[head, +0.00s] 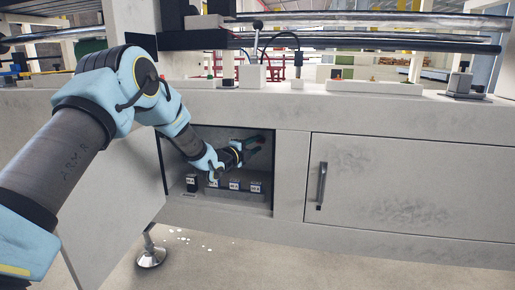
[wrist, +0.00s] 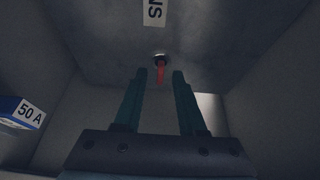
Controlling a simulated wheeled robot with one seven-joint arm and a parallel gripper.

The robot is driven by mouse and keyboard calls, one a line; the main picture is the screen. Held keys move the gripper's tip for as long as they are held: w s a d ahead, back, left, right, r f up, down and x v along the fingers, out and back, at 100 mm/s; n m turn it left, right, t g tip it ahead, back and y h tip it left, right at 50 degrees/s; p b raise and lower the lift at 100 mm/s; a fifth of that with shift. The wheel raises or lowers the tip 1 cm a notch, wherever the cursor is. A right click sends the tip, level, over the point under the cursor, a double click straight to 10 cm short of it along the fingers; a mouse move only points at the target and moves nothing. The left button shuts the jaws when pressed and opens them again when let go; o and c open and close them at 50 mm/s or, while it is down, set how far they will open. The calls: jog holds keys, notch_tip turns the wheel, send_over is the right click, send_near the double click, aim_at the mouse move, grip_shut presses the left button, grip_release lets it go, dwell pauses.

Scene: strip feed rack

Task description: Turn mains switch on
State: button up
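The mains switch shows in the wrist view as a small red lever (wrist: 161,75) hanging from a dark round mount on the grey wall. A white label (wrist: 154,11) near it is partly cut off and reads "NS". My gripper (wrist: 159,72) has its two green fingers apart, one on each side of the lever in the picture. I cannot tell whether either finger touches it. In the head view my gripper (head: 256,143) reaches inside the open cabinet (head: 167,165), near its upper right part. The lever is too small to make out clearly there.
The cabinet's open door (head: 105,215) is at left. A closed door (head: 400,195) with a dark handle (head: 321,186) is at right.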

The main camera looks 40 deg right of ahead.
jog(key=shift+w+d, duration=0.1)
jog(key=shift+d, duration=0.6)
grip_shut()
